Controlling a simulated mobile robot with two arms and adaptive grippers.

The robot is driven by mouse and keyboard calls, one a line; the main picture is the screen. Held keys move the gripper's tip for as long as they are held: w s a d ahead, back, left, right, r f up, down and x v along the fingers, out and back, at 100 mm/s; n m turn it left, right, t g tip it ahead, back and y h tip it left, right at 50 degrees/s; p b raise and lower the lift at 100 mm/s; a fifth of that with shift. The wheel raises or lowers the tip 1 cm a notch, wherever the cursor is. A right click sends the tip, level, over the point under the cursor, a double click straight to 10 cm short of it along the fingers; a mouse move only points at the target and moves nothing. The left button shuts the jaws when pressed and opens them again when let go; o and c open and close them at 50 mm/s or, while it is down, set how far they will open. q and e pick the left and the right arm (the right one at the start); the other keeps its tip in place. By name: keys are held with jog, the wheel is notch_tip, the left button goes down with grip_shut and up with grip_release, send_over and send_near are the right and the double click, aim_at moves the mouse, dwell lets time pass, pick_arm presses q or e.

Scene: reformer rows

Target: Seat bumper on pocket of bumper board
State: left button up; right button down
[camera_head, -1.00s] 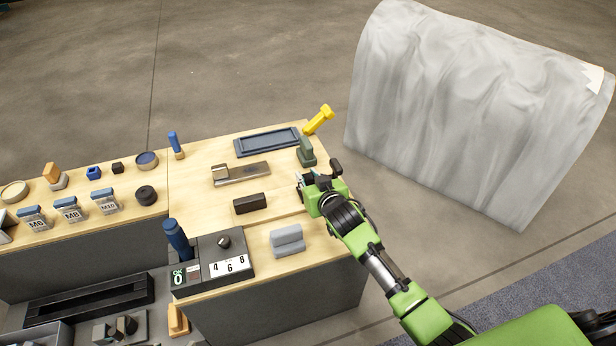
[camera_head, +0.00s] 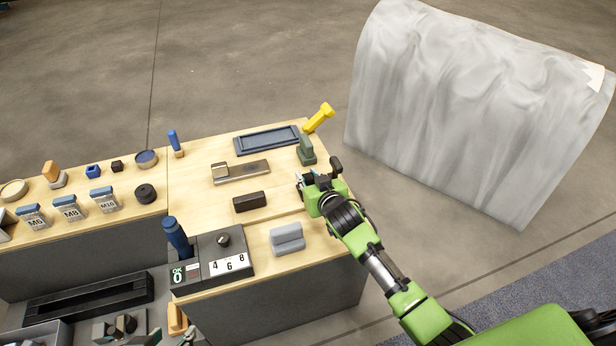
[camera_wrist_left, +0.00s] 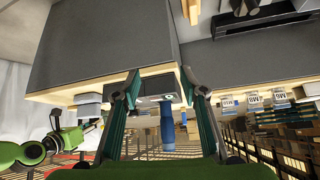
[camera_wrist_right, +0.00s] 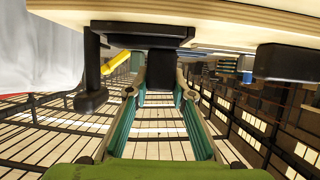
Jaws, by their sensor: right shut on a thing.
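A flat grey-brown board (camera_head: 245,172) with a pale block at its left end lies on the wooden bench; it looks like the bumper board. Its pocket is too small to make out. My right gripper (camera_head: 303,182) is at the bench's right edge, right of the board, shut on a dark block that shows between its fingers in the right wrist view (camera_wrist_right: 158,72). This may be the bumper; the fingers hide part of it. My left gripper (camera_wrist_left: 162,88) is open and empty in the left wrist view, below the bench front. Its tip barely shows in the head view (camera_head: 188,339).
A dark block (camera_head: 249,201), a grey block (camera_head: 287,239), a green stand (camera_head: 306,150), a blue tray (camera_head: 267,140) and a yellow piece (camera_head: 319,118) surround the board. A black control box (camera_head: 212,260) stands at the front left. Bare wood lies between them.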

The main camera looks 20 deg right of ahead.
pick_arm(q)
jog(key=shift+w+d+r, duration=0.1)
jog(key=shift+w+r, duration=0.05)
jog(key=shift+w, duration=0.1)
pick_arm(e)
jog(key=shift+f, duration=0.1)
pick_arm(q)
jog(key=shift+w+d+r, duration=0.1)
jog(key=shift+w+r, duration=0.05)
jog(key=shift+w, duration=0.1)
pick_arm(e)
jog(key=shift+f, duration=0.1)
pick_arm(q)
jog(key=shift+t, duration=0.3)
jog(key=shift+w+d+r, duration=0.1)
jog(key=shift+w+r, duration=0.1)
jog(key=shift+w, duration=0.15)
pick_arm(e)
jog(key=shift+f, duration=0.1)
jog(key=c, duration=1.7)
grip_release()
pick_arm(q)
jog(key=shift+w+r, duration=0.2)
